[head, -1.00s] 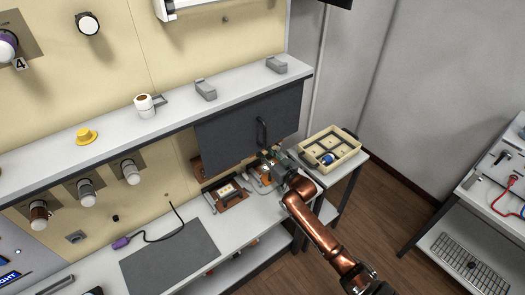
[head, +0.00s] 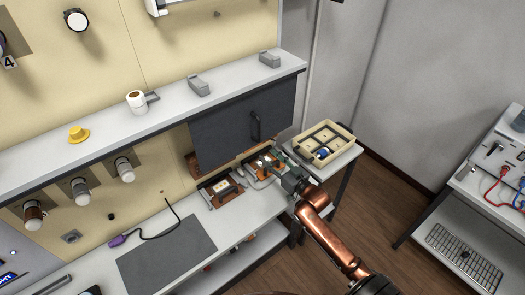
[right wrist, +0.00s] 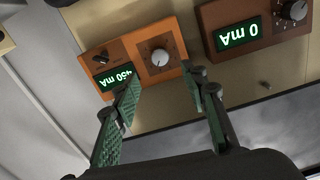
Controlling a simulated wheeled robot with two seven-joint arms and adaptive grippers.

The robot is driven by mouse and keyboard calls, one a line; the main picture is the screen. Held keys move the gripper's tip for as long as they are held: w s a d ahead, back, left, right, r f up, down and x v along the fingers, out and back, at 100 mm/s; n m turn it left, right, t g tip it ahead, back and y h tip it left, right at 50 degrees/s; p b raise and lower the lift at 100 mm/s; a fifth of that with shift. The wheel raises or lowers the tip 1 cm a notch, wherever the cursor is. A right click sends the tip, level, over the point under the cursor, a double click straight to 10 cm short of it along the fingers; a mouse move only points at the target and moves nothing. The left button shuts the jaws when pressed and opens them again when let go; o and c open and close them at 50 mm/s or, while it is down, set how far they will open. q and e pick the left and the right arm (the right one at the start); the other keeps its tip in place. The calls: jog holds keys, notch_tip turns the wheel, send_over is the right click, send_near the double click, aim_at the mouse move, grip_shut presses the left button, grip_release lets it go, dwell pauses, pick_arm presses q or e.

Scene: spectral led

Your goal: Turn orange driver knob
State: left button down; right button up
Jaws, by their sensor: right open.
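The orange driver (right wrist: 120,62) shows in the right wrist view, upside down, with a lit green display (right wrist: 116,79) that appears to read 450 mA. Its round grey knob (right wrist: 160,57) is on its face, with a smaller dark knob (right wrist: 100,57) beside it. My right gripper (right wrist: 161,76) is open and empty. Its fingertips are spread to either side of the grey knob in the picture; contact is not visible. In the head view my right gripper (head: 277,166) is at the right end of the bench, by the orange driver (head: 262,168). My left gripper is not in view.
A darker red-brown driver (right wrist: 268,48) reading 0 mA stands beside the orange one. A dark panel with a handle (head: 240,125) hangs just behind. A side table holds a cream tray (head: 344,139).

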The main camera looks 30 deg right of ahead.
jog(key=shift+s+d, duration=0.15)
jog(key=shift+s, duration=1.45)
